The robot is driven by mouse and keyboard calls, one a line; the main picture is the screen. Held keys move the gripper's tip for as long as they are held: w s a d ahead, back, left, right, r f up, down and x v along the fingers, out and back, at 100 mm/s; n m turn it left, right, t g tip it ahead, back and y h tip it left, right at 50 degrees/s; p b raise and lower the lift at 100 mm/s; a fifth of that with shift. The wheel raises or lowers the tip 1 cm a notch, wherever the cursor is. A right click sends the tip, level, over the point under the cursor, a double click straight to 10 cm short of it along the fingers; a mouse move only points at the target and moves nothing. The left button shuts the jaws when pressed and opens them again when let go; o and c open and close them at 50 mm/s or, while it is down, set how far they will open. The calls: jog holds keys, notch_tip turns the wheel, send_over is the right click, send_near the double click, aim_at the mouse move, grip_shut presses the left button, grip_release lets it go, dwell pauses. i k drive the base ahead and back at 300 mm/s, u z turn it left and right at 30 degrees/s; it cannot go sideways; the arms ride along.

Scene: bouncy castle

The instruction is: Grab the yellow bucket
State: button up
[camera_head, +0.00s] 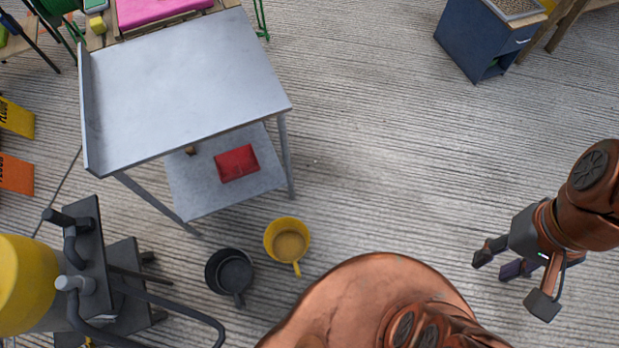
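The yellow bucket (287,241) stands on the floor just in front of the metal table's right front leg. It looks like a shallow round pan, with a short handle pointing toward the bottom of the picture. My gripper (513,285) is at the right of the picture, well to the right of the bucket and apart from it. Its dark fingers are spread, and nothing shows between them.
A black pan (230,272) stands close to the left of the yellow bucket. The metal table (185,85) has a lower shelf with a red item (236,163). A yellow machine (25,285) is at lower left. A blue cabinet (480,38) stands at upper right. The middle floor is clear.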

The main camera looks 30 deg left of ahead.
aim_at(286, 240)
jog(key=i, duration=2.75)
jog(key=u, duration=5.5)
